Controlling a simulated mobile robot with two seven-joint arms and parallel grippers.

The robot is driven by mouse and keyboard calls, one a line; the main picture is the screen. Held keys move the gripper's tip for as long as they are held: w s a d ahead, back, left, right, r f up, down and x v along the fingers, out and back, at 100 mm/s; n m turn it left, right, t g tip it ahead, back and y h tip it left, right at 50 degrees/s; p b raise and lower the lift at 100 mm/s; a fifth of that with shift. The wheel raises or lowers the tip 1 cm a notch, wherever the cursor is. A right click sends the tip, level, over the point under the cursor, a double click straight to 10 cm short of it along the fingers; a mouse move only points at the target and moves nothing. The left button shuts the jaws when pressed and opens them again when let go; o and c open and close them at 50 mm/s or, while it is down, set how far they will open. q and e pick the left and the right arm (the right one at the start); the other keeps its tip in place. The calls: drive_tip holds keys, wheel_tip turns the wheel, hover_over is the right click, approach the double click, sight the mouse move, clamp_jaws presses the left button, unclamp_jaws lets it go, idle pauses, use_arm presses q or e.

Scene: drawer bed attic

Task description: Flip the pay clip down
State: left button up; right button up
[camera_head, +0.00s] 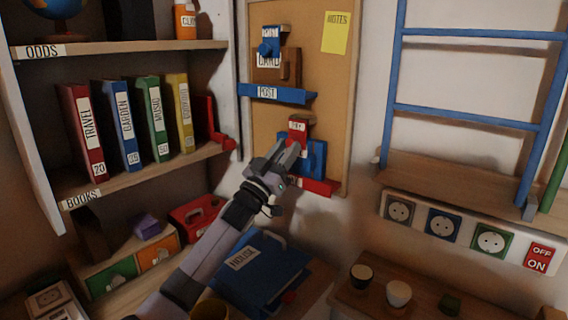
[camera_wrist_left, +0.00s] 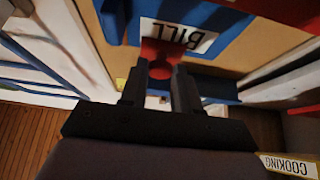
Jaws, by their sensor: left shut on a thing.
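The red clip (camera_head: 298,125) is on the lower part of the corkboard, with a small white label too small to read surely. It stands up above a blue piece (camera_head: 318,157) and a red ledge (camera_head: 318,187). In the left wrist view, the clip's red round knob (camera_wrist_left: 160,69) sits between my fingers, beside a white BILL label (camera_wrist_left: 178,36) on the blue piece. My left gripper (camera_head: 291,152) is shut on the clip's knob, and partly hides the blue piece in the head view. My right gripper is not in view.
Above is the blue POST ledge (camera_head: 275,94) with a blue clip (camera_head: 269,46) higher up. A yellow note (camera_head: 336,33) is at the board's top right. Shelves with binders (camera_head: 118,125) stand left. A blue ladder (camera_head: 465,115) is right.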

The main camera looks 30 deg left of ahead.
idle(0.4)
use_arm(q)
drive_tip(key=o, duration=1)
drive_tip(key=shift+w+f, duration=0.1)
drive_tip(key=shift+w, duration=0.05)
drive_tip(key=shift+o, duration=0.2)
drive_tip(key=b+v, duration=0.1)
drive_tip(key=v, duration=0.6)
